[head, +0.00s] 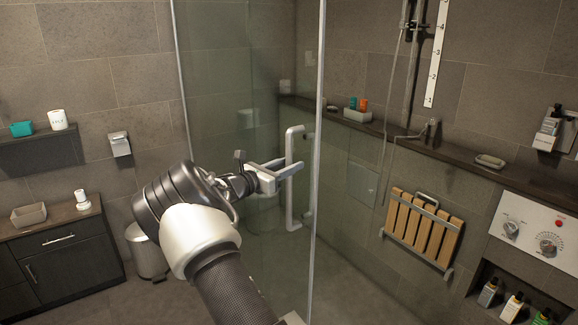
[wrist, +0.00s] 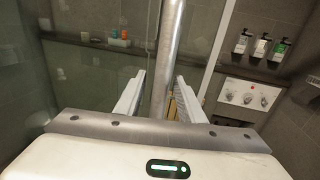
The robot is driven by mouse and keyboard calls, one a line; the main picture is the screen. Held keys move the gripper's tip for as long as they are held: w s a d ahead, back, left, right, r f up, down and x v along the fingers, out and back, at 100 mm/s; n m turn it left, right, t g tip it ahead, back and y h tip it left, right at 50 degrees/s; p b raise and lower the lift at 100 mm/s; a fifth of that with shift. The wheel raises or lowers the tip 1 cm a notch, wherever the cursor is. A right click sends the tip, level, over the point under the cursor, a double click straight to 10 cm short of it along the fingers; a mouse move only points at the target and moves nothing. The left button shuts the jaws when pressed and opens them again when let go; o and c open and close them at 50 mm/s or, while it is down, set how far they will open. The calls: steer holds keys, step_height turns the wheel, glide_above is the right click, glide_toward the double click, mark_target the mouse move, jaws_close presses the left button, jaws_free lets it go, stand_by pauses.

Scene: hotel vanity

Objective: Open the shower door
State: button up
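The glass shower door (head: 225,75) stands upright in the middle of the head view, with a metal-coloured strip along its right edge. A light vertical bar handle (head: 294,205) is on the door near that edge. My gripper (head: 290,168) is at the handle, at about its middle height. In the wrist view the handle (wrist: 167,45) is a grey bar rising between the two pale fingers of my gripper (wrist: 160,78). The fingers are apart, with gaps visible beside the bar. Contact with the handle cannot be told.
A wooden slatted seat (head: 422,230) and a control panel (head: 540,235) are on the wall at right. A ledge (head: 400,130) carries small bottles and dishes. A dark cabinet (head: 60,255) and a bin (head: 148,252) stand at left. Bare floor shows below the seat.

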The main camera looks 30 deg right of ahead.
steer(key=b+v, duration=0.1)
steer(key=v, duration=1.6)
steer(key=shift+a, duration=0.25)
steer(key=shift+r, duration=0.1)
